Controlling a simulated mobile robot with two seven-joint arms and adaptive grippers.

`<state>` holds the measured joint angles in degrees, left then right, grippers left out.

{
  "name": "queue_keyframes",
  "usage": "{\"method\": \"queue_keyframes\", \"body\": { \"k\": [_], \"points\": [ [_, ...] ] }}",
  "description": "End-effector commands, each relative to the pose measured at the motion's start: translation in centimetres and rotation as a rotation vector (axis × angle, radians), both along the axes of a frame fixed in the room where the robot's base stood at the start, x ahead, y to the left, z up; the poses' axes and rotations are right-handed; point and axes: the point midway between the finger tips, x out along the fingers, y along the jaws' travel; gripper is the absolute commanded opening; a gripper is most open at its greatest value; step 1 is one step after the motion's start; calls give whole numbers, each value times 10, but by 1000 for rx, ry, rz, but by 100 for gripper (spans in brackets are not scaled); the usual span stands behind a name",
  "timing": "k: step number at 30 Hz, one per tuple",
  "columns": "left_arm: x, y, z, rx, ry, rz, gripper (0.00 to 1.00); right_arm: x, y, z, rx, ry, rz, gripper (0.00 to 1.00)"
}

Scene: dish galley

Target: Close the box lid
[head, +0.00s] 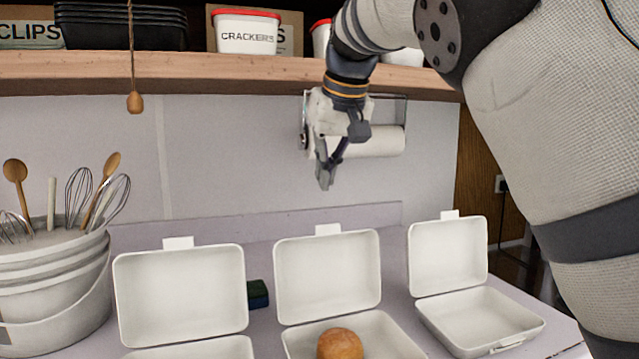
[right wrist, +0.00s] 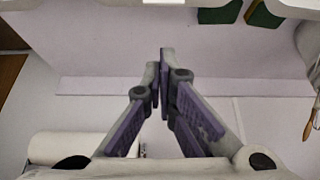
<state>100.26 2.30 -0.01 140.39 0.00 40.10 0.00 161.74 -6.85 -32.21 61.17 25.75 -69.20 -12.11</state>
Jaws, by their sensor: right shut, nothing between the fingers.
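Three white clamshell boxes stand in a row on the counter, all with lids raised. The left box has its lid (head: 180,295) upright. The middle box has its lid (head: 328,275) upright and a round brown bun (head: 340,344) in its base. The right box has its lid (head: 448,256) upright and an empty base (head: 480,318). My right gripper (head: 325,185) is shut and empty, hanging above and behind the middle box, in front of the back wall. Its closed fingers also show in the right wrist view (right wrist: 160,75). My left gripper is not in view.
A shelf (head: 230,72) with a crackers tub (head: 247,32) and black trays crosses above. A paper towel roll (head: 375,141) hangs behind my right gripper. A white bucket of utensils (head: 50,285) stands at left. A sponge (head: 257,294) lies between the left and middle boxes.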

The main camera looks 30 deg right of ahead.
Motion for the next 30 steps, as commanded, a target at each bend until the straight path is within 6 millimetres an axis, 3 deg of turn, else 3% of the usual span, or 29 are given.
{"method": "queue_keyframes", "body": {
  "k": [3,11,13,18,30],
  "points": [
    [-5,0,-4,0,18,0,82,14,-3,-30,0,12,0,0],
    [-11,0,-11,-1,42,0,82,40,-9,-79,-1,11,-1,0],
    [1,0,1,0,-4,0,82,21,-5,-62,0,-6,-1,0],
    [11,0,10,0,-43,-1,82,2,-1,-58,0,-8,0,0],
    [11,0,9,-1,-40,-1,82,0,0,-65,0,4,0,0]
  ]
}}
